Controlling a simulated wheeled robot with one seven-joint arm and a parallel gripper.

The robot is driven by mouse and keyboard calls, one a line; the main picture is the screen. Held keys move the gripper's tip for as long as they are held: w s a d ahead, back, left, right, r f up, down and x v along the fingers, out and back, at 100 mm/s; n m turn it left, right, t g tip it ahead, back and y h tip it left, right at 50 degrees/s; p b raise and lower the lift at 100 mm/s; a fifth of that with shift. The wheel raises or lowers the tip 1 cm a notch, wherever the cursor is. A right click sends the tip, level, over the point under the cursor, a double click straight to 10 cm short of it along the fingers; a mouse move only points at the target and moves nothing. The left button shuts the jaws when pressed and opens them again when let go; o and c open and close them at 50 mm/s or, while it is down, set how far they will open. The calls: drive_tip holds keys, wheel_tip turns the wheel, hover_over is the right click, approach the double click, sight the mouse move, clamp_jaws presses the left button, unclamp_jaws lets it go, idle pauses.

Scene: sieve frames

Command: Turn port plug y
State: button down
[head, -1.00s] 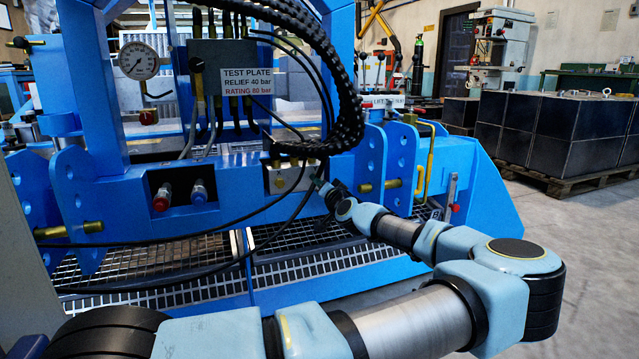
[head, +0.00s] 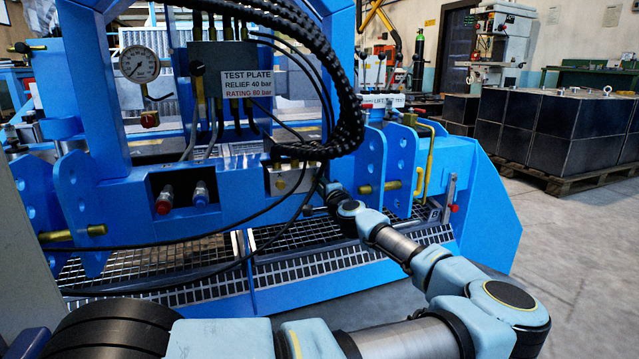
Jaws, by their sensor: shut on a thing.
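A pale metal port block (head: 304,180) is set in the blue beam of the machine, with a round brass plug (head: 280,183) on its front face. No letter on the plug can be read, so I cannot tell whether it is port plug y. The fingers are hard to make out, and I cannot tell whether that thing touches the machine.
A red-capped coupling (head: 163,201) and a blue-capped coupling (head: 200,194) sit in a recess to the left. Black hoses (head: 245,228) loop in front of the beam near my gripper. A pressure gauge (head: 140,62) and a test plate sign (head: 248,84) are above. Metal grating (head: 320,255) lies below.

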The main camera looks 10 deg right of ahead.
drive_tip(key=shift+m, duration=0.5)
drive_tip(key=c, duration=0.6)
unclamp_jaws()
drive_tip(key=shift+s+d+p, duration=0.2)
drive_tip(key=shift+s+p, duration=0.35)
drive_tip(key=shift+s, duration=1.25)
drive_tip(key=shift+s+d+p, duration=0.25)
drive_tip(key=shift+s+p, duration=0.3)
drive_tip(key=shift+s, duration=1.2)
drive_tip(key=shift+s+d+p, duration=0.2)
drive_tip(key=shift+s+p, duration=0.35)
drive_tip(key=shift+s, duration=1.25)
